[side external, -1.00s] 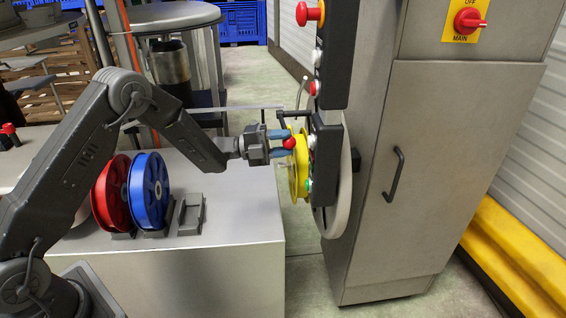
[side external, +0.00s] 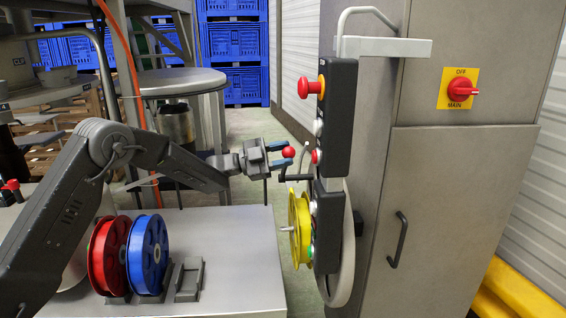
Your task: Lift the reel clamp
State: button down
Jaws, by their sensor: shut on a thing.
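The reel clamp ends in a red ball knob (side external: 288,152), in the side external view. My gripper (side external: 281,155), with blue fingertips, is shut on this red knob. The knob is above the yellow reel (side external: 300,229) and slightly higher than a black bracket (side external: 295,178) on the machine. A thin dark arm beside the knob runs toward the machine; its joint is hard to make out. The yellow reel hangs upright on a pale spindle (side external: 287,229) at the machine's front, apart from my gripper.
A red reel (side external: 104,255) and a blue reel (side external: 148,254) stand in holders on the grey table, beside an empty holder (side external: 189,280). A black panel (side external: 337,115) with buttons and a grey cabinet (side external: 440,200) stand close to the right of my gripper.

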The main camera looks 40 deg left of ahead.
dwell(0.4)
jog(key=c, duration=0.7)
grip_release()
jog(key=v, duration=1.3)
jog(key=shift+s+a, duration=0.25)
jog(key=shift+a, duration=0.1)
